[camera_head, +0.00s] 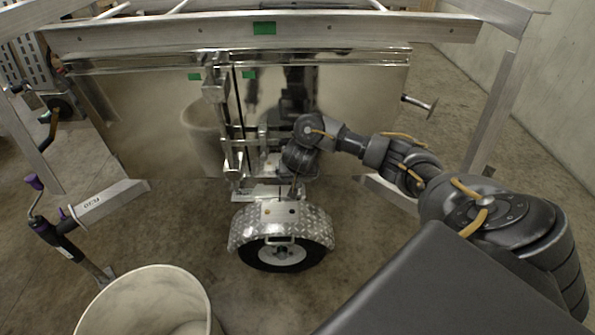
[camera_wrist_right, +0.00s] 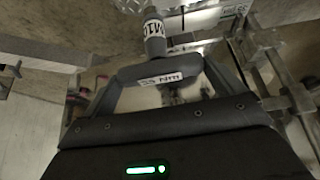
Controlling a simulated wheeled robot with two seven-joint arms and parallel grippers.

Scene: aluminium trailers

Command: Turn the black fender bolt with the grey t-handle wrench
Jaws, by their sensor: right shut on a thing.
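My right gripper (camera_wrist_right: 165,76) is shut on the grey t-handle wrench (camera_wrist_right: 153,32), with the handle across the jaws and the labelled shaft pointing away, up the wrist view. In the head view my right arm reaches in from the right, and its gripper (camera_head: 294,172) is above the diamond-plate fender (camera_head: 316,226). The wrench is too small there to make out clearly. The fender sits over a black tyre with a white wheel (camera_head: 282,254). My left gripper is not in view.
The trailer's aluminium frame (camera_head: 390,28) and shiny panel (camera_head: 140,130) stand behind the wheel. Metal brackets (camera_head: 236,160) are close left of my gripper. A white bucket (camera_head: 150,290) stands at front left, near a purple-handled jack (camera_head: 60,238). Floor right of the wheel is clear.

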